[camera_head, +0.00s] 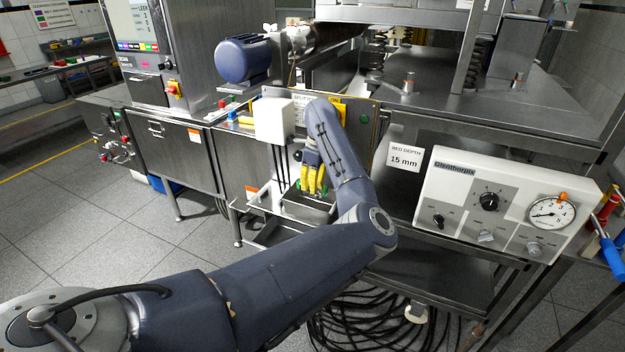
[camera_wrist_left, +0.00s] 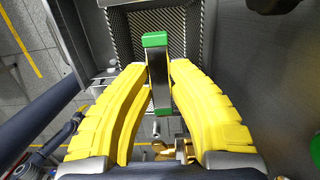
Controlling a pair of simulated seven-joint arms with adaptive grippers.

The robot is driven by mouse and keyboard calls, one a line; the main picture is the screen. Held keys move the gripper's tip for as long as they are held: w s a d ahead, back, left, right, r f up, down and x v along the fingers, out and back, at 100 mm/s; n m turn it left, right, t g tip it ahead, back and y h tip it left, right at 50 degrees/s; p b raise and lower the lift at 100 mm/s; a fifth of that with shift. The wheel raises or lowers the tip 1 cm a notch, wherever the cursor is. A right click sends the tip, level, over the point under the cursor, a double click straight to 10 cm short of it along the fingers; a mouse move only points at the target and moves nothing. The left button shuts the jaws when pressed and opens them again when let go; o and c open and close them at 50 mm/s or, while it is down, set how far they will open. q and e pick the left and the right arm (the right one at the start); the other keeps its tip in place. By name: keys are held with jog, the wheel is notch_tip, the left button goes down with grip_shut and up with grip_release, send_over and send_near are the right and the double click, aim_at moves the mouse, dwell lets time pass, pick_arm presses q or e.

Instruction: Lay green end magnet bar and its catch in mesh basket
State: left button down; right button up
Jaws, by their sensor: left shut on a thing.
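My left gripper (camera_head: 313,186) has yellow fingers pointing down and is shut. In the left wrist view the fingers (camera_wrist_left: 160,75) are shut on the magnet bar (camera_wrist_left: 158,66), a shiny metal bar with green ends. The mesh basket (camera_wrist_left: 125,36) shows behind the bar's upper end in that view. In the head view a grey open container (camera_head: 307,211), apparently this basket, is just below the fingertips. I cannot tell whether the bar touches it. I cannot make out any catch on the bar for sure. My right gripper is not in view.
A white box (camera_head: 273,121) hangs left of my wrist. A control panel (camera_head: 505,205) with knobs and a gauge stands on the right. Small metal and brass fittings (camera_wrist_left: 181,149) show below the bar in the wrist view. Black cables (camera_head: 365,318) lie coiled underneath.

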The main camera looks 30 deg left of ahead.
pick_arm(q)
jog(key=shift+f, duration=1.8)
jog(key=shift+f, duration=1)
dwell(0.5)
jog(key=c, duration=1.3)
grip_release()
jog(key=r, duration=0.4)
jog(key=d+r, duration=0.1)
jog(key=r, duration=0.7)
jog(key=shift+w+d, duration=0.1)
jog(key=shift+d, duration=0.1)
jog(key=shift+f, duration=0.1)
